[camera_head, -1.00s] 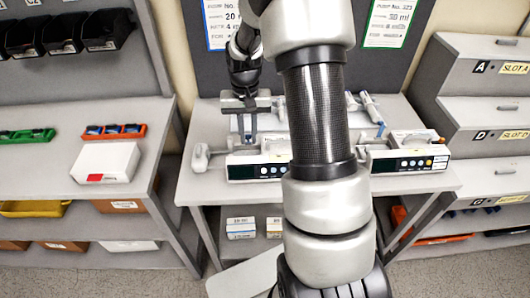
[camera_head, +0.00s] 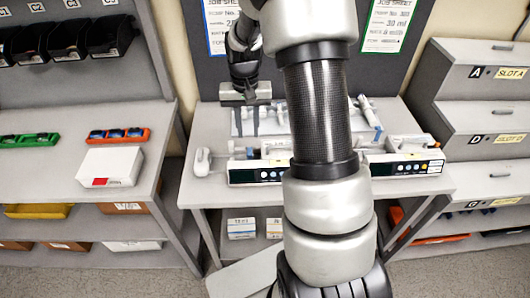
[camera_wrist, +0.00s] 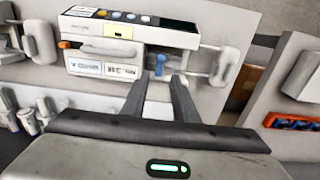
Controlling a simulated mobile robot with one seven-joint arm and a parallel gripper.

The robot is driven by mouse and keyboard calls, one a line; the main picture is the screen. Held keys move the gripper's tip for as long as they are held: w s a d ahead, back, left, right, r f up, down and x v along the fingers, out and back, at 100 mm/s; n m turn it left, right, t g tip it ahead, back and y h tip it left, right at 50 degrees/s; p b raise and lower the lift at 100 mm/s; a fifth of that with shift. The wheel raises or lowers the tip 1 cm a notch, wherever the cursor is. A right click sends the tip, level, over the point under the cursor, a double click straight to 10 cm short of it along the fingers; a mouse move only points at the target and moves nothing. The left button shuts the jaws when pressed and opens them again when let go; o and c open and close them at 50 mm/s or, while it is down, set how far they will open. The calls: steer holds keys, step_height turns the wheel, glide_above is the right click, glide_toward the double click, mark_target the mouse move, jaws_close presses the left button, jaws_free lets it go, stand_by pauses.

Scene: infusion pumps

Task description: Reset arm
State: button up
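My gripper (camera_head: 247,132) hangs fingers-down behind the left infusion pump on the middle table. In the wrist view my gripper (camera_wrist: 160,88) has its two fingers apart, with nothing held between them. The left pump (camera_head: 256,172) has a dark panel with coloured buttons; in the wrist view this pump (camera_wrist: 130,30) lies beyond the fingertips, its blue part (camera_wrist: 160,65) showing between them. A right pump (camera_head: 405,166) sits on the same table. My arm hides the space between the pumps.
The middle table (camera_head: 200,190) stands between a left bench with a white box (camera_head: 108,165) and orange tray (camera_head: 118,135), and grey slot shelves (camera_head: 480,90) at right. Syringes (camera_head: 368,112) lie on a rack at the back. A dark board with job sheets stands behind.

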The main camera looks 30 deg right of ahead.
steer(key=shift+r+p, duration=0.45)
steer(key=shift+r, duration=0.65)
steer(key=s+a+r+n+t, duration=0.15)
steer(key=s+r, duration=0.25)
steer(key=r, duration=0.4)
steer(key=s+a+r+n+t, duration=0.1)
steer(key=s+a+r, duration=0.2)
steer(key=s+r, duration=0.3)
steer(key=s+a+r+n+t, duration=0.1)
steer(key=s+a+r, duration=0.1)
steer(key=s, duration=0.4)
steer(key=s+a+r+n+t, duration=0.1)
steer(key=s+a+r+t, duration=0.1)
steer(key=s+r, duration=0.2)
steer(key=s, duration=0.3)
steer(key=shift+a+r, duration=0.25)
steer(key=shift+r, duration=0.15)
